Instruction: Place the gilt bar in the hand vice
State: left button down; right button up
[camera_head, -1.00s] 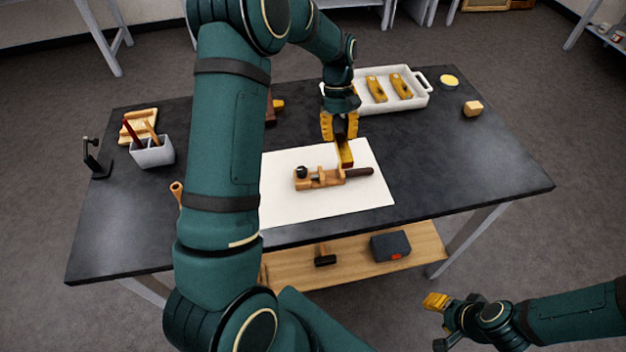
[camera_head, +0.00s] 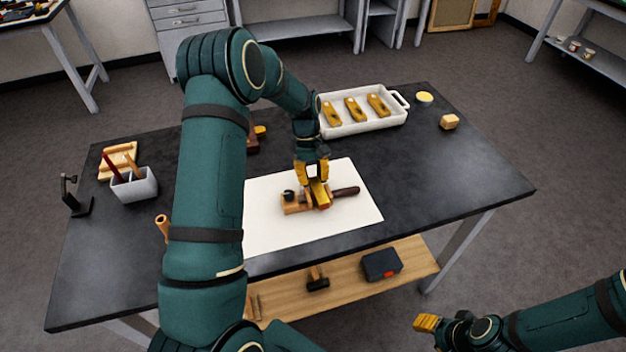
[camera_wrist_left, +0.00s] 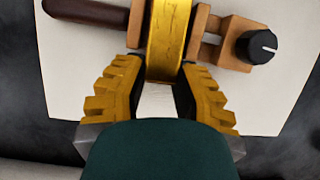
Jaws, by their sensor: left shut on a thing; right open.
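The gilt bar (camera_head: 321,196) is gripped in my left gripper (camera_head: 313,178), which is shut on it over the hand vice. The hand vice (camera_head: 294,206) is wooden, with a dark handle (camera_head: 346,192) to the right and a black knob. In the left wrist view the gilt bar (camera_wrist_left: 169,38) lies across the hand vice (camera_wrist_left: 208,27), in line with the gap between its two wooden jaws. How deep it sits there I cannot tell. My left fingers (camera_wrist_left: 158,75) flank the bar's near end. My right gripper (camera_head: 427,323) is open and empty, off the table's front.
The vice lies on a white sheet (camera_head: 270,228) on the dark table (camera_head: 430,165). A white tray (camera_head: 368,125) with several gilt pieces stands behind.

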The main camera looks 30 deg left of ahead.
pick_arm(q)
jog(key=shift+f, duration=0.45)
jog(key=shift+f, duration=0.15)
jog(key=c, duration=0.8)
grip_release()
jog(key=shift+r, duration=0.2)
jog(key=p+v, duration=0.1)
jog(key=v, duration=1.1)
